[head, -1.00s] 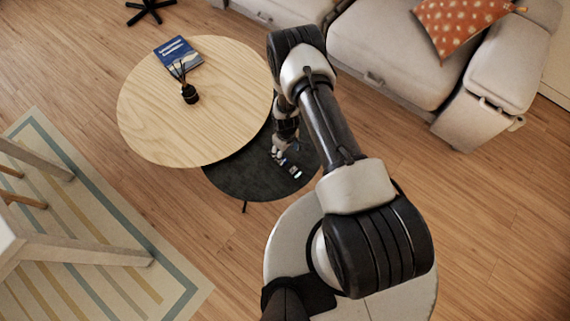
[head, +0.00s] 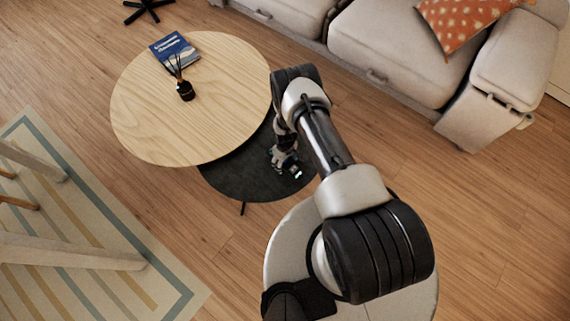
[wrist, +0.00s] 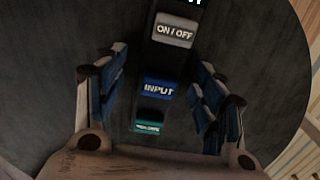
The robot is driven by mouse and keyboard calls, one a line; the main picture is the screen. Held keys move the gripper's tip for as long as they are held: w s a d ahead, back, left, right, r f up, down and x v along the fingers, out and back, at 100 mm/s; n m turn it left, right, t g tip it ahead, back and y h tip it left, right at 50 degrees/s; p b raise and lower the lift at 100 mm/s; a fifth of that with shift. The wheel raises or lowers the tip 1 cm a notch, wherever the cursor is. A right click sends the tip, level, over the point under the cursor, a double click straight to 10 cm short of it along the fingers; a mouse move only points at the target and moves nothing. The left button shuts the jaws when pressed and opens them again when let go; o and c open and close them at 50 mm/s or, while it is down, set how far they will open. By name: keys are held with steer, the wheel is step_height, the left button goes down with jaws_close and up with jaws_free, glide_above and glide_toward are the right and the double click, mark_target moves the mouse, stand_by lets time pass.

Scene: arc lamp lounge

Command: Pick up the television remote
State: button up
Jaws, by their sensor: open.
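The television remote (wrist: 167,62) is black with large grey, blue and green buttons, marked "ON/OFF" and "INPUT". It lies on the dark round lower table (head: 235,181). In the head view only a small end of the remote (head: 297,173) shows, and my gripper hides the rest. My gripper (head: 287,166) is low over the dark table. In the wrist view my gripper (wrist: 163,66) is open, with one blue-padded finger on each side of the remote. Gaps show between the fingers and the remote. The far end of the remote runs out of the wrist view.
A taller light wooden round table (head: 185,115) overlaps the dark one at upper left. It bears a blue book (head: 174,50) and a dark reed diffuser (head: 185,91). A beige sofa (head: 400,60) stands behind. A striped rug (head: 95,215) with pale furniture legs is at left.

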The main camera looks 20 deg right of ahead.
steer(key=shift+c, duration=0.5)
steer(key=c, duration=1.3)
steer(key=shift+o, duration=0.2)
steer(key=shift+r, duration=0.15)
